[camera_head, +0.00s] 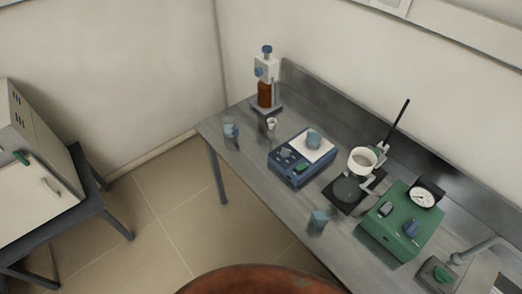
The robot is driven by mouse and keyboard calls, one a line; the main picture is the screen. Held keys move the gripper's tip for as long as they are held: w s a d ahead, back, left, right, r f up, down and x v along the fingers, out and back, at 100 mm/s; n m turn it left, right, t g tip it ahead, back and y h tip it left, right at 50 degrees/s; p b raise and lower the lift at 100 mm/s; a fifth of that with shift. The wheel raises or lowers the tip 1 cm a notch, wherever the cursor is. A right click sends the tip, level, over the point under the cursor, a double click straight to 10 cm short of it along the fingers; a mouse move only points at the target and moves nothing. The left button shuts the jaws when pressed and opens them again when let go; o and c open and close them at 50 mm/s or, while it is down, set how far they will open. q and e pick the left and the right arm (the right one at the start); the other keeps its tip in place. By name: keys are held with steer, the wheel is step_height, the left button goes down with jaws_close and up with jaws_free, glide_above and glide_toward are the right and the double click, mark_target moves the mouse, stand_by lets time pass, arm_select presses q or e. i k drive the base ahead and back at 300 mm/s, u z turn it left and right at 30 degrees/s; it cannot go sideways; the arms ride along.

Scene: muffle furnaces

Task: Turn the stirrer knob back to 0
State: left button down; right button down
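Neither of my grippers is in view. A green box-shaped device (385,237) stands on the steel bench at the right. It carries a dark grey knob (386,209), a blue knob (411,229) and a round white dial (424,198). No label shows which device is the stirrer. The knob markings are too small to read.
Small beakers (318,221) (231,130) stand near the bench's front edge. A brown dispenser bottle (265,94) stands behind. A white furnace (35,195) is at left.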

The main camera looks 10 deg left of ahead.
mark_target(285, 152)
steer(key=z, duration=0.05)
steer(key=k, duration=0.45)
steer(key=u, duration=0.5)
steer(key=i, duration=0.8)
steer(key=z, duration=1.65)
